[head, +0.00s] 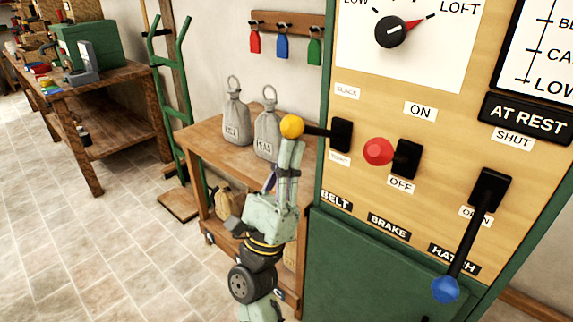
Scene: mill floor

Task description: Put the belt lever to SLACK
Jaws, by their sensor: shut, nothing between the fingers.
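The belt lever has a yellow ball knob (292,127) on a black rod that comes out of a black slot plate (341,135) on the tan panel. The SLACK label (346,91) is above the slot and the TIGHT label (339,158) is below it. The rod sticks out to the left, roughly level in the picture; I cannot tell exactly where it stands between the labels. My gripper (290,146) is shut and empty, pointing up, with its tips just below the yellow knob. I cannot tell whether they touch it.
The brake lever with its red knob (378,151) is close on the right. The hatch lever with its blue knob (445,290) hangs down toward OPEN. Two grey weights (237,120) stand on a wooden bench (205,147) behind my gripper. Open floor lies left.

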